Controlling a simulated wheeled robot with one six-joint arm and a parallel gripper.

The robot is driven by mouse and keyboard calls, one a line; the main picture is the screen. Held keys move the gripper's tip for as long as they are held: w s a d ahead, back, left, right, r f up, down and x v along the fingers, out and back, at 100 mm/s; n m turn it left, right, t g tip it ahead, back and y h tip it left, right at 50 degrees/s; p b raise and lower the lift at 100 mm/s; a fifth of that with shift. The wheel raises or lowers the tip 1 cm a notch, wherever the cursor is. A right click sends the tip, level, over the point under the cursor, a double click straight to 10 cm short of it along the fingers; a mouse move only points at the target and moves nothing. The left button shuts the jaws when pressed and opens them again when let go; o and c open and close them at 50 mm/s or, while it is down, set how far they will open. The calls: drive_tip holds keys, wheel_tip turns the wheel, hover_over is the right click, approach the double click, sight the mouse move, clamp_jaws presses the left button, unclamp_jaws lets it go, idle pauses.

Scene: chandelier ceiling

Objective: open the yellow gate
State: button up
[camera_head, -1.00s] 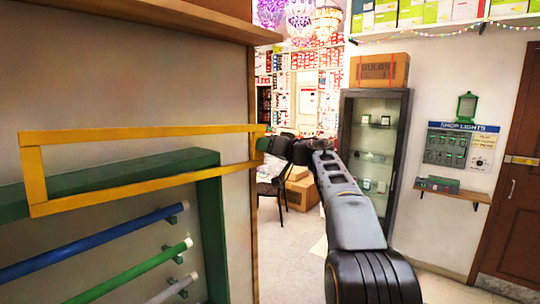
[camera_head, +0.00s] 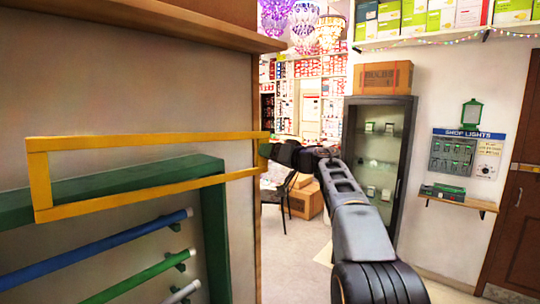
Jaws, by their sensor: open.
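The yellow gate (camera_head: 40,187) is a flat rectangular frame of thin bars in front of the left wall, long side roughly level. Its right end reaches the wall's edge, close to my gripper. My gripper (camera_head: 266,152) is at the end of my dark grey arm, beside the gate's right end. Its jaws are open. Its tips are small and partly hidden near the gate's end bar, so I cannot tell whether they touch it.
A green frame (camera_head: 213,230) with a blue tube (camera_head: 95,250) and a green tube (camera_head: 140,281) is on the left wall behind the gate. A dark glass cabinet (camera_head: 383,160), a chair (camera_head: 283,195) and cardboard boxes (camera_head: 307,200) stand beyond my arm. A brown door (camera_head: 518,225) is at far right.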

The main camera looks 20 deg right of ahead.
drive_tip(key=b+v, duration=0.2)
drive_tip(key=v, duration=1.1)
drive_tip(key=shift+s+b, duration=0.15)
drive_tip(key=shift+b, duration=0.25)
drive_tip(key=w+d+f+m+t+h, duration=0.1)
drive_tip(key=d+f+m+t+h, duration=0.1)
drive_tip(key=d+h, duration=0.45)
drive_tip(key=w+d+f+m+t+h, duration=0.1)
drive_tip(key=d+f+m+t+h, duration=0.1)
drive_tip(key=d+h, duration=0.4)
drive_tip(key=s+f+m+g+h, duration=0.2)
drive_tip(key=s+f+g+h, duration=0.3)
drive_tip(key=f, duration=0.4)
drive_tip(key=s+a+f+n+g+y, duration=0.1)
drive_tip(key=s+a+f+g, duration=0.35)
drive_tip(key=f, duration=0.25)
drive_tip(key=s+a+f+g+y, duration=0.2)
drive_tip(key=s+a+f+g, duration=0.15)
drive_tip(key=a+f, duration=0.3)
drive_tip(key=s+a+f+n+y, duration=0.2)
drive_tip(key=s+a+f, duration=0.2)
drive_tip(key=s+a, duration=0.2)
drive_tip(key=s+a+f+n+g+y+b, duration=0.1)
drive_tip(key=s+a+f+n+y, duration=0.1)
drive_tip(key=s+a+f, duration=0.3)
drive_tip(key=s+a+y, duration=0.1)
drive_tip(key=a, duration=0.3)
drive_tip(key=shift+a, duration=0.25)
